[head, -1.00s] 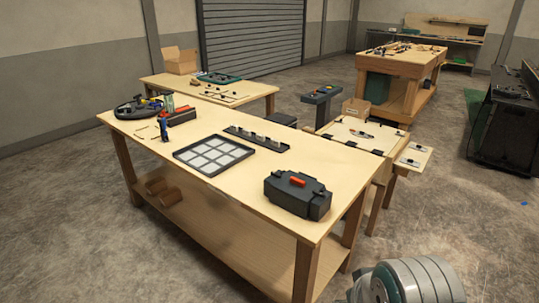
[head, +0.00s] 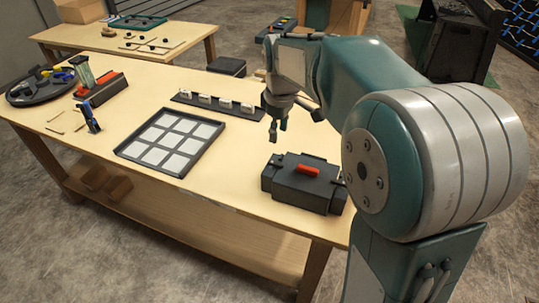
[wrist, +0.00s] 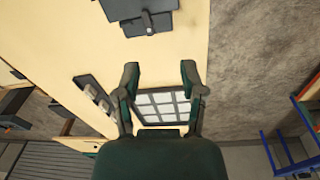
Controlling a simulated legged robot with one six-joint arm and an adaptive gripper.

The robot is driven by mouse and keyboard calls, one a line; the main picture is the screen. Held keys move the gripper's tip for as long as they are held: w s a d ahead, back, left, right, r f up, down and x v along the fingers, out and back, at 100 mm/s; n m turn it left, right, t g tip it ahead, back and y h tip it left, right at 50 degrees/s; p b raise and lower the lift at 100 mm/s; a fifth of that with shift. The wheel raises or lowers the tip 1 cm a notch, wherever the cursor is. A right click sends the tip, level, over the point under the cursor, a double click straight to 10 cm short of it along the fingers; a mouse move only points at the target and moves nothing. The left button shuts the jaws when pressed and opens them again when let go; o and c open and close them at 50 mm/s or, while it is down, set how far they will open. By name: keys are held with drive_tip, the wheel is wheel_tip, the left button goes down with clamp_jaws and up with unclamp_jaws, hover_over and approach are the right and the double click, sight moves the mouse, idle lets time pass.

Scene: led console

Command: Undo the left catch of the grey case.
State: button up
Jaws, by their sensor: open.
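The dark grey case (head: 297,190) with a red handle (head: 307,170) sits closed on the near right part of the workbench. In the wrist view my gripper (wrist: 160,72) shows both fingers spread. Part of the case (wrist: 122,8) is cut by the top edge there, with a small grey lever (wrist: 149,22) on its side; I cannot tell which catch this is.
A black tray of pale squares (head: 172,175) lies left of the case. A dark rack (head: 196,100) with several pale pieces is behind it. A round tray (head: 42,88) with tools stands at the far left. The workbench (head: 225,205) is bare just left of the case.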

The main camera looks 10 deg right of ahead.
sight(272, 162)
drive_tip(key=shift+n+g, duration=0.4)
drive_tip(key=shift+n, duration=0.5)
drive_tip(key=w+f, duration=0.1)
drive_tip(key=f, duration=0.3)
drive_tip(key=w+f, duration=0.2)
drive_tip(key=f, duration=0.3)
drive_tip(key=w+f, duration=0.1)
drive_tip(key=f, duration=0.4)
drive_tip(key=shift+w+a, duration=0.15)
drive_tip(key=shift+w, duration=0.05)
clamp_jaws()
